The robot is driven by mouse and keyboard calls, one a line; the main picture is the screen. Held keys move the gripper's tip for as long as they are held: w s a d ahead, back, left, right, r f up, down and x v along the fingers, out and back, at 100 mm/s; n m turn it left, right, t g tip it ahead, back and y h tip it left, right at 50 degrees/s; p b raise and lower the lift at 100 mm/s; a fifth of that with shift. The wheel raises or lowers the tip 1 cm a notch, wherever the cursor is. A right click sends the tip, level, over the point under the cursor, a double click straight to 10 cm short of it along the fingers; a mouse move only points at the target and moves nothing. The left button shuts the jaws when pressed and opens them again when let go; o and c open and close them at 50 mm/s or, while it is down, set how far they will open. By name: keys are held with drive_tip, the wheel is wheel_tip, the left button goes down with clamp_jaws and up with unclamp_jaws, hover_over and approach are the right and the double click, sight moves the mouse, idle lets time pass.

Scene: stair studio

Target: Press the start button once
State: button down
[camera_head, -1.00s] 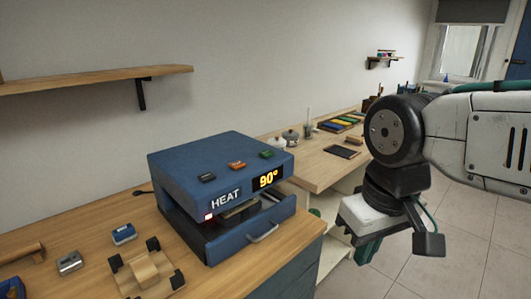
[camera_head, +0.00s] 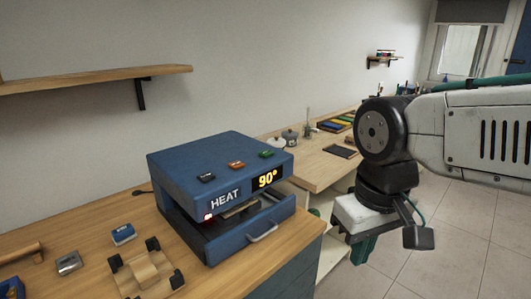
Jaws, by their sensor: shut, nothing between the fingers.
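The blue heat machine (camera_head: 230,207) stands on the wooden bench, with the word HEAT and a yellow 90° display (camera_head: 268,179) on its front. Three buttons sit on its top: a black one (camera_head: 206,178), an orange one (camera_head: 236,165) and a green one (camera_head: 267,154). No start label is readable on them. A small red-pink light (camera_head: 208,217) glows at the front left corner. The drawer (camera_head: 250,233) with a silver handle is partly out. My gripper (camera_head: 362,250) points down to the right of the machine, apart from it; its green fingers are shut and empty.
A second table (camera_head: 315,168) with pots and coloured bars stands behind. A wall shelf (camera_head: 90,80) hangs at upper left.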

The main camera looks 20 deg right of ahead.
drive_tip(key=w+r+m+t, duration=0.2)
drive_tip(key=w, duration=1)
drive_tip(key=w+r+m+t, duration=0.2)
drive_tip(key=w+r, duration=0.1)
drive_tip(key=w, duration=0.9)
drive_tip(key=w+a+r+m+t, duration=0.1)
drive_tip(key=w+r+m+t, duration=0.1)
drive_tip(key=w, duration=1)
drive_tip(key=shift+r, duration=0.35)
wheel_tip(320, 180, up, 4)
drive_tip(key=r+m+t, duration=0.1)
drive_tip(key=m+t, duration=0.1)
drive_tip(key=m, duration=0.1)
hover_over(267, 153)
drive_tip(key=shift+s+f, duration=0.1)
drive_tip(key=shift+f, duration=0.05)
drive_tip(key=shift+f, duration=0.1)
drive_tip(key=shift+f, duration=4.35)
drive_tip(key=shift+f, duration=0.4)
